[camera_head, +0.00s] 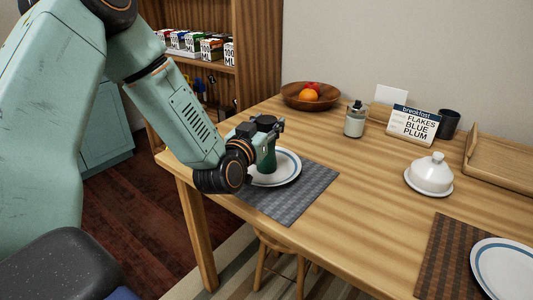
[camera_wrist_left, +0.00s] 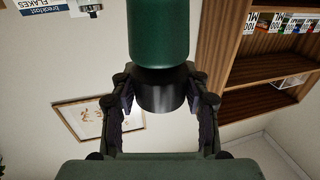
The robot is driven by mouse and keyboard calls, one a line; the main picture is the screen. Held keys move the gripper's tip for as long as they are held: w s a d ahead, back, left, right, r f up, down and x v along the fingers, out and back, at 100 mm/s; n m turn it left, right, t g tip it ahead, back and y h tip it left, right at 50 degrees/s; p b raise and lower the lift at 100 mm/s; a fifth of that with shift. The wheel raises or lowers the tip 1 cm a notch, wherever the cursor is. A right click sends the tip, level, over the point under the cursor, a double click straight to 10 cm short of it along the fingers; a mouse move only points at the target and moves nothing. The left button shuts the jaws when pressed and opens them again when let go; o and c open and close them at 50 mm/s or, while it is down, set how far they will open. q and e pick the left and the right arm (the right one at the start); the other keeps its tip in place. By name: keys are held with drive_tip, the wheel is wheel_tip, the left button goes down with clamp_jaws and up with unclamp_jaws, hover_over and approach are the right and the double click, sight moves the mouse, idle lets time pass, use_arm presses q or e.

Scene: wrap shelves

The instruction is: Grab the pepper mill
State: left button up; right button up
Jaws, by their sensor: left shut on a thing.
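The pepper mill has a dark green body (camera_head: 267,161) and a black top, and stands upright over the white plate at the table's left end. In the left wrist view, its green body (camera_wrist_left: 158,35) and black end (camera_wrist_left: 160,92) lie between the two fingers. My left gripper (camera_head: 262,129) is shut on the mill near its black top, with a finger on each side (camera_wrist_left: 163,108). The arm and gripper hide part of the mill. I cannot tell whether its base touches the plate. My right gripper is not in view.
The blue-rimmed plate (camera_head: 289,171) rests on a grey placemat (camera_head: 304,196). A wooden fruit bowl (camera_head: 293,98), a pale jar with a dark top (camera_head: 354,122), a breakfast sign (camera_head: 412,126) and a white covered dish (camera_head: 431,174) stand farther along. Shelves (camera_head: 262,50) rise behind. The table's middle is clear.

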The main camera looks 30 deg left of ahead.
use_arm(q)
clamp_jaws()
